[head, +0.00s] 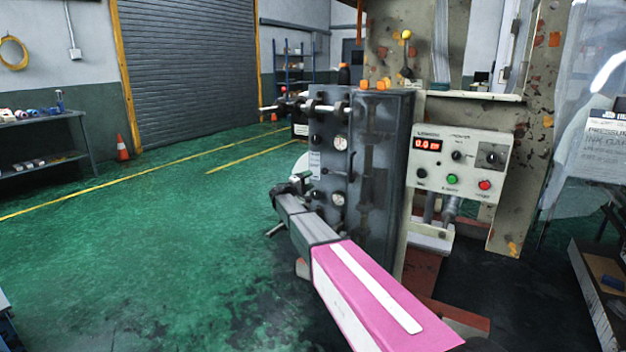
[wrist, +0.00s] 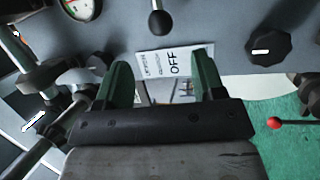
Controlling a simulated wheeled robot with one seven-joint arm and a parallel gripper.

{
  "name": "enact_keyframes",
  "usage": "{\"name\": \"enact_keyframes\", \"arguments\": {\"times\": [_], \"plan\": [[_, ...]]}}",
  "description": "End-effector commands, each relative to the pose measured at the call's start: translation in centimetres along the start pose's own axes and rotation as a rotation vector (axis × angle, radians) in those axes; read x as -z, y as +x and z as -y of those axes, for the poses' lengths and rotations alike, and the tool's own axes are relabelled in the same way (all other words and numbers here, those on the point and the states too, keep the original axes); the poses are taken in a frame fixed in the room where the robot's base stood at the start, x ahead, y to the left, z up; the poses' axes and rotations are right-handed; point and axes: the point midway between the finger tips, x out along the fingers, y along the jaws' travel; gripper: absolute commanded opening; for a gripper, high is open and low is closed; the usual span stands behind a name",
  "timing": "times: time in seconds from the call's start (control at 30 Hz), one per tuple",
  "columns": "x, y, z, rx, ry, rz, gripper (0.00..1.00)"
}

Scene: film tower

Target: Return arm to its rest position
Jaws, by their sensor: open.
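My gripper (wrist: 163,75) is open and empty in the wrist view, its two green fingers apart. In the head view my arm, with its pink cover, reaches forward from the lower right to the dark grey machine cabinet (head: 379,190). I cannot tell whether a finger touches the panel. In the head view the fingertips are hard to make out against the cabinet.
A control box (head: 459,163) with a red display and buttons is right of the cabinet. A red-tipped lever (wrist: 275,123) is at the right of the wrist view. Metal rods and fittings (wrist: 70,95) are close on the left. Green floor (head: 150,240) is open at left.

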Motion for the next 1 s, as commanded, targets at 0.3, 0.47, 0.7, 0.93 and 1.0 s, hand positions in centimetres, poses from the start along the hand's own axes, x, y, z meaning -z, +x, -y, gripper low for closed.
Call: {"name": "enact_keyframes", "arguments": {"times": [0.3,0.47,0.7,0.93,1.0], "plan": [[-0.7,0.0,0.2,0.013,0.001,0.006,0.63],[-5.5,-0.1,2.2,0.117,0.006,0.057,0.63],[-18.7,-2.1,7.7,0.448,0.037,0.209,0.63],[-31.6,-7.5,12.2,0.824,0.099,0.364,0.63],[-35.1,-9.7,13.1,0.939,0.125,0.407,0.63]]}}
